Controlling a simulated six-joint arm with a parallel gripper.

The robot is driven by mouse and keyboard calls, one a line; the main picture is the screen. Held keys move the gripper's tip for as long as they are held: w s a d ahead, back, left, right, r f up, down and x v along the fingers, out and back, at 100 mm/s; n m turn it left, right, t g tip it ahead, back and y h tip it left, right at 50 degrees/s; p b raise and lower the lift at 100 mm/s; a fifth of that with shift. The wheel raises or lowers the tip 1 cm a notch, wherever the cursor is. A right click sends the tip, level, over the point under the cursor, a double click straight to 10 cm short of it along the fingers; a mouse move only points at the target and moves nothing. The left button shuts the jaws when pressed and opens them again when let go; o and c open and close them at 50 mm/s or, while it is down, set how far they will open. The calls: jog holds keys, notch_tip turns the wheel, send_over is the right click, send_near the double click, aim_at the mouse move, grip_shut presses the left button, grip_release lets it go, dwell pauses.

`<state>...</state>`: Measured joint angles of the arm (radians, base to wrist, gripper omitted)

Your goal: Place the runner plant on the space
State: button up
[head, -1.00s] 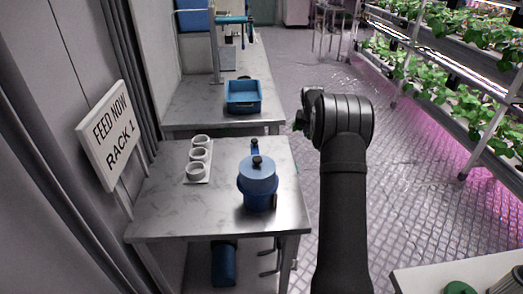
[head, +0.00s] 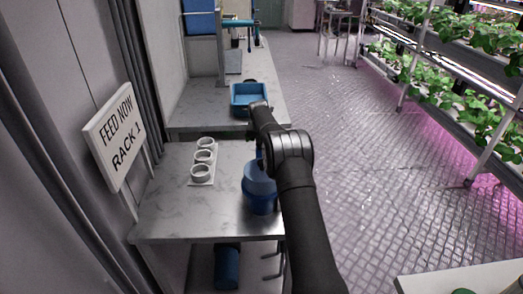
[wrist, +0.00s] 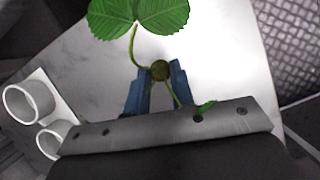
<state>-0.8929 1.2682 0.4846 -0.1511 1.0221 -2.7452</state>
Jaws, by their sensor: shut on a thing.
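My gripper (wrist: 159,80) is shut on the runner plant (wrist: 135,16), with its two blue fingers on either side of a small brown-green ball on the stem. Green leaves spread beyond the fingertips, and a small leaf shows by the gripper's body. In the head view my arm hides the plant and most of the gripper, which hang over the near metal table (head: 165,220). A white holder with three round white cups (head: 203,160) stands on that table, left of my gripper. Two cups show at the left in the wrist view (wrist: 28,102). Their insides look empty.
A blue lidded vessel (head: 259,190) stands on the near table, partly behind my arm. A blue bin (head: 248,97) is on the far table. A sign reading "FEED NOW RACK 1" (head: 115,138) is at the left. Planted racks (head: 470,90) stand at the right.

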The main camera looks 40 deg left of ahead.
jog(key=shift+s+a+f, duration=0.1)
jog(key=shift+a+f, duration=0.2)
jog(key=shift+f, duration=1.85)
jog(key=shift+f, duration=0.2)
jog(key=o, duration=0.9)
jog(key=shift+o, duration=0.2)
jog(key=shift+r, duration=0.1)
jog(key=v, duration=1.2)
